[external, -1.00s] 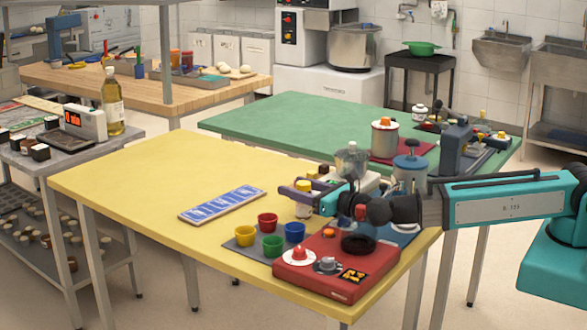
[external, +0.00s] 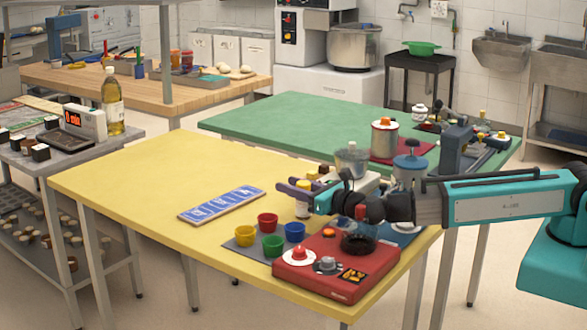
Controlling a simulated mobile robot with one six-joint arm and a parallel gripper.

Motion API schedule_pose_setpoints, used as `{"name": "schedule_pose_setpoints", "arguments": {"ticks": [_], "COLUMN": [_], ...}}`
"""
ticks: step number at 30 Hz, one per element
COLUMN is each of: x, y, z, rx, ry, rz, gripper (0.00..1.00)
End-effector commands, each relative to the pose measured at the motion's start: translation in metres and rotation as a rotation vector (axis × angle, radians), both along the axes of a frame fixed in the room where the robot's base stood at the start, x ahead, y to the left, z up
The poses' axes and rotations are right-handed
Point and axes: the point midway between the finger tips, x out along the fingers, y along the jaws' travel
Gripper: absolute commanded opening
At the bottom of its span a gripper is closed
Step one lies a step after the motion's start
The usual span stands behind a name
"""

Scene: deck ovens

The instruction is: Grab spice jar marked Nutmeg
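A small pale jar (external: 302,209) stands upright on the yellow table near its far right edge. I cannot read a label on it, so I cannot tell whether it is the Nutmeg jar. My gripper (external: 297,190) is at the jar's upper part, its purple-grey finger reaching left past it. The gripper and wrist hide part of the jar. The view is too small to show whether the fingers touch it or how far apart they are.
Red, yellow, green and blue cups (external: 267,222) stand just in front on a grey mat. A red device (external: 335,268) is below my wrist. A blue panel (external: 222,204) lies left; the table's left is clear.

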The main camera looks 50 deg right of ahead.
Motion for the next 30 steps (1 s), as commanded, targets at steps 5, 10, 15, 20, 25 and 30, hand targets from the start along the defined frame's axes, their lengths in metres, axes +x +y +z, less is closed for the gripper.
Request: {"name": "schedule_pose_setpoints", "arguments": {"ticks": [5, 10, 15, 20, 25, 30], "x": [0.000, 0.000, 0.000, 0.000, 0.000, 0.000], "y": [0.000, 0.000, 0.000, 0.000, 0.000, 0.000], "z": [0.000, 0.000, 0.004, 0.016, 0.037, 0.065], "rx": [0.000, 0.000, 0.001, 0.001, 0.002, 0.002], "ry": [0.000, 0.000, 0.000, -0.002, -0.003, -0.003], "rz": [0.000, 0.000, 0.000, 0.000, 0.000, 0.000], "gripper": [0.07, 0.07, 0.00, 0.00, 0.00, 0.00]}}
